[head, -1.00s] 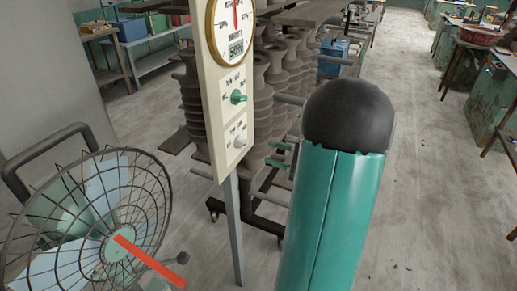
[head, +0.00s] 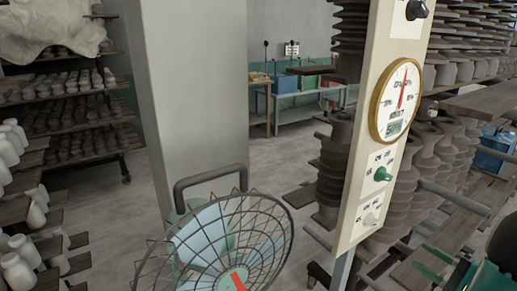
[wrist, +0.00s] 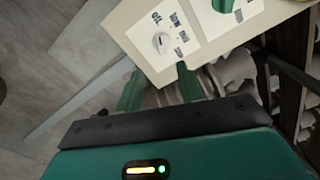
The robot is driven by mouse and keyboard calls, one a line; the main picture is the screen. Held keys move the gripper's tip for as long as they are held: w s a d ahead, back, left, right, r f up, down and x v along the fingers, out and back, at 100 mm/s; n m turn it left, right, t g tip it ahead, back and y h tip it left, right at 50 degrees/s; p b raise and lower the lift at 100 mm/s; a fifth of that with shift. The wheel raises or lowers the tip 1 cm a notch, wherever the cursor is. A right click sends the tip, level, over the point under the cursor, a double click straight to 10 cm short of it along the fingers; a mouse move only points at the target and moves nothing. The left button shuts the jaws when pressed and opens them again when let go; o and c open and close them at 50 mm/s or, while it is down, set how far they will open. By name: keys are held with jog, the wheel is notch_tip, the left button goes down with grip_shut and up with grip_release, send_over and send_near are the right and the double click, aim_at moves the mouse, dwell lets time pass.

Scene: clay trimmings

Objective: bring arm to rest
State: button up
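My gripper (wrist: 160,78) shows in the wrist view with its two green fingers apart and nothing between them. The cream control panel (wrist: 200,30) lies just beyond the fingertips in that view, with a white knob (wrist: 162,43) and a green knob (wrist: 224,4). I cannot tell if a finger touches the panel. In the head view my arm is at the lower right corner, mostly cut off. The panel (head: 352,205) stands upright left of it, with a round gauge (head: 402,98), the green knob (head: 382,174) and the white knob (head: 371,219).
A wire-caged fan (head: 225,250) stands left of the panel. Racks of stacked clay ware (head: 410,185) and boards stand behind and right of it. A pillar (head: 195,110) and shelves of pots (head: 65,95) are to the left. Bare floor (head: 270,170) shows between.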

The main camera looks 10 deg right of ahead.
jog(key=w+a+r+n+g+y, duration=0.15)
jog(key=a+n+g, duration=0.3)
jog(key=a, duration=0.75)
jog(key=w+a+r+n+g+y, duration=0.15)
jog(key=a+n+g, duration=0.35)
jog(key=a, duration=0.6)
jog(key=s+a+r+n+g+h, duration=0.1)
jog(key=s+a+n+h, duration=0.2)
jog(key=a, duration=0.3)
jog(key=s+a+r+n+g+h, duration=0.1)
jog(key=s+a+n+h, duration=0.1)
jog(key=a+n+h, duration=0.4)
jog(key=shift+s+a+r, duration=0.15)
jog(key=shift+s+r, duration=0.15)
jog(key=shift+s, duration=0.1)
